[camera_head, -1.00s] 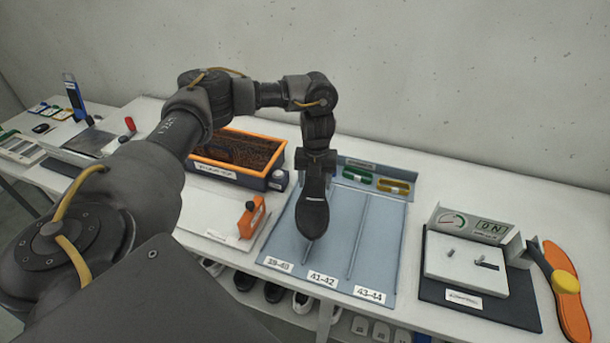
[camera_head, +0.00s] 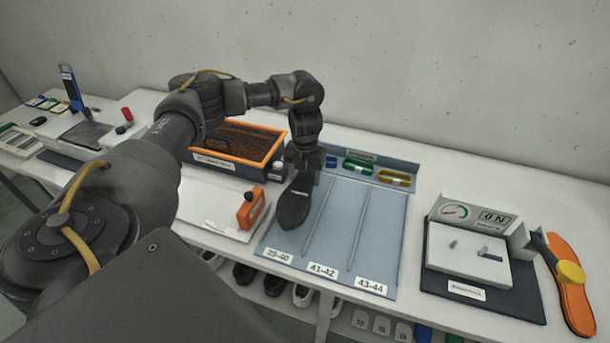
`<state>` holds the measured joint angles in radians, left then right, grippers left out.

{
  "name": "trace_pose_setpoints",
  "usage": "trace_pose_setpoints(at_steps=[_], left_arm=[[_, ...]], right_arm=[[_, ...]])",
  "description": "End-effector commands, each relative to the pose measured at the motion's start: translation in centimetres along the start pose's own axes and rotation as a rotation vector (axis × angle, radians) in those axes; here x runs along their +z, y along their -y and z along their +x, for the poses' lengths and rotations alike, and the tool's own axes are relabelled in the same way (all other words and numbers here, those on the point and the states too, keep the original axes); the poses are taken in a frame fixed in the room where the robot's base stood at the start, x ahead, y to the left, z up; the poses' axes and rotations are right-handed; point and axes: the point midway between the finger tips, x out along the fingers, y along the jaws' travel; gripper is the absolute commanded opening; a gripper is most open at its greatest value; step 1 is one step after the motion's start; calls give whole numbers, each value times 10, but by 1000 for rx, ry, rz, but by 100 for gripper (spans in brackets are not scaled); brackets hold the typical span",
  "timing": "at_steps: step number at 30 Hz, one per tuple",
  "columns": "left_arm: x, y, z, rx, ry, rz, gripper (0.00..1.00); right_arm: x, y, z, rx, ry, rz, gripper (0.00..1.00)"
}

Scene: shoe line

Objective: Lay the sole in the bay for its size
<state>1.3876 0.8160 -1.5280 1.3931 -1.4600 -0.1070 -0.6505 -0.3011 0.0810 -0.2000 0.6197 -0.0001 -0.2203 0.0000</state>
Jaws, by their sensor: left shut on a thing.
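A black sole (camera_head: 293,207) hangs toe-down and tilted from my left gripper (camera_head: 302,168), which is shut on its upper end. The sole is over the left bay, labelled 39-40, of a blue-grey sorting tray (camera_head: 376,240). Whether it touches the tray floor I cannot tell. The middle bay is labelled 41-42 and the right bay 43-44; both look empty. Thin ridges divide the bays. My right gripper is not in view.
Blue, green (camera_head: 358,168) and yellow (camera_head: 396,178) pieces line the tray's back. An orange-rimmed box (camera_head: 240,162) and an orange tool (camera_head: 251,208) stand left. A gauge device (camera_head: 468,258) and an orange sole (camera_head: 572,285) lie right. Shoes sit below the table.

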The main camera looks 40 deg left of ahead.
Motion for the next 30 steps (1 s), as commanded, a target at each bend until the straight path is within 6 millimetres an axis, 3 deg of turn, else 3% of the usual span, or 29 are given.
trace_pose_setpoints(at_steps=[1, 10, 26, 27, 30], left_arm=[[0, 0, 11, 0, 0, 0, 31], [0, 0, 41, 0, 1, 0, 31], [0, 0, 51, -1, 0, 0, 31], [0, 0, 51, -1, 0, 0, 65], [0, 0, 51, -1, 0, 0, 78]], right_arm=[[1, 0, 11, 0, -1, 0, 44], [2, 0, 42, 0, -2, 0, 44], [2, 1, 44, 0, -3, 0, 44], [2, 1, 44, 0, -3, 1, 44], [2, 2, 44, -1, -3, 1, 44]])
